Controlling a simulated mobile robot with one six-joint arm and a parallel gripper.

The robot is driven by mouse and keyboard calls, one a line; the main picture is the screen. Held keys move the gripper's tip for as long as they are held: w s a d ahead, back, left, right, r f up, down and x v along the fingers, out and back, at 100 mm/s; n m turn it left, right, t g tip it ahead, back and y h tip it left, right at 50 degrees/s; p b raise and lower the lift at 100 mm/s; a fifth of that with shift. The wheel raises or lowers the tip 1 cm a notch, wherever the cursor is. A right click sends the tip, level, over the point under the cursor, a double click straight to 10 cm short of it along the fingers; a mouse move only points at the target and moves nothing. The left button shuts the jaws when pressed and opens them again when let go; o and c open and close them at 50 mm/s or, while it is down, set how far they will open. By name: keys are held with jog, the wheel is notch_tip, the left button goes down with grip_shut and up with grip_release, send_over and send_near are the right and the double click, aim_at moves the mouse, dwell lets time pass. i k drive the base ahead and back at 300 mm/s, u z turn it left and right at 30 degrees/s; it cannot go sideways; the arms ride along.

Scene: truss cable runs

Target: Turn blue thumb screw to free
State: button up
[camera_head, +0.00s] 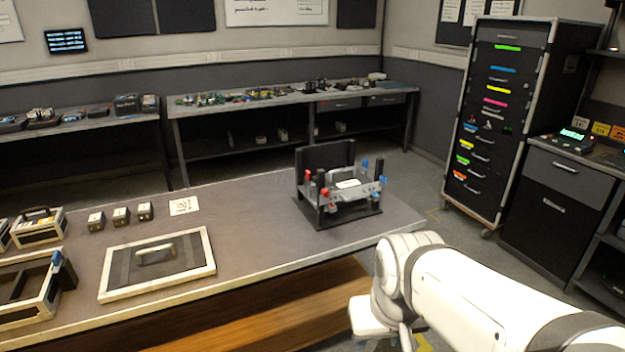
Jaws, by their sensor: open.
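A black fixture (332,218) stands upright on the right part of the workbench, with a tall back plate and a grey platform carrying a white label. Small blue knobs (383,180) show on its right side, one of them higher at the back (365,163). Red knobs (325,192) show on its left side. I cannot tell which blue knob is the thumb screw, nor how far it is turned. My white arm reaches in from the lower right, its wrist in front of the bench edge and apart from the fixture. My gripper's fingers are not visible.
The workbench (255,215) also holds a framed panel with a handle (158,263), several small dark blocks (121,215), a white card (184,205) and open crates (30,290) at left. A tall drawer cabinet (500,120) stands at right. The bench around the fixture is clear.

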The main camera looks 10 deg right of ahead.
aim_at(384, 178)
jog(key=z, duration=0.1)
jog(key=i, duration=1.15)
